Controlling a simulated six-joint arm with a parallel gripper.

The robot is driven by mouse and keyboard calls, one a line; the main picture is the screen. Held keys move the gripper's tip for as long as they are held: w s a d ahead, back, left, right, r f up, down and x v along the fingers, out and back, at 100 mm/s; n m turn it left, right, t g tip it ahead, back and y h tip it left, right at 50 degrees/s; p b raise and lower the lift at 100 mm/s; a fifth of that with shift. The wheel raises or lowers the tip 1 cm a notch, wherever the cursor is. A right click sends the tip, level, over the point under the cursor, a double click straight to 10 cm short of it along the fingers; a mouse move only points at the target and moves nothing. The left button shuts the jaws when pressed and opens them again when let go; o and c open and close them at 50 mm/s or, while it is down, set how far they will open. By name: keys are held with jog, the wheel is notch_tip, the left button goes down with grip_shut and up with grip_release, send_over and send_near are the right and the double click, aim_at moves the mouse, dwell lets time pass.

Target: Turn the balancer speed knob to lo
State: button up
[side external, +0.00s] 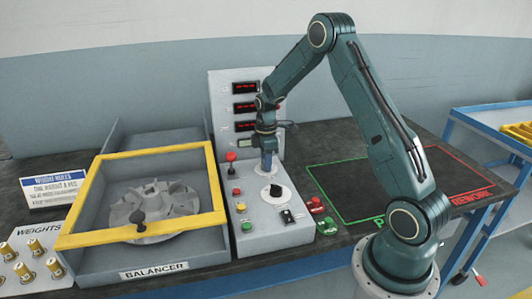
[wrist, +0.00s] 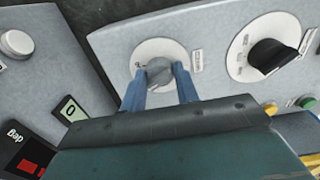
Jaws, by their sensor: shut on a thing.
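A small grey knob (wrist: 158,72) on a round white dial (wrist: 146,50) sits between the two blue fingers of my gripper (wrist: 160,77) in the wrist view. The fingers are shut on it, one on each side. A larger black knob (wrist: 270,56) on a second white dial stands to the right, apart from the fingers. The labels by both dials are too small to read surely. In the side external view my gripper (side external: 267,172) points down at the balancer's control panel (side external: 246,207), just behind the black knob (side external: 275,190). The grey knob is hidden there.
A tall panel with red displays (side external: 245,87) rises close behind. The yellow-framed balancer cover (side external: 215,180) is to the left. The green-outlined mat area (side external: 345,185) is clear.

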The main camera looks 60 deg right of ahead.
dwell(0.3)
jog(key=o, duration=0.9)
jog(key=shift+o, duration=0.2)
jog(key=shift+r, duration=0.15)
notch_tip(320, 180, up, 14)
jog(key=shift+f, duration=0.2)
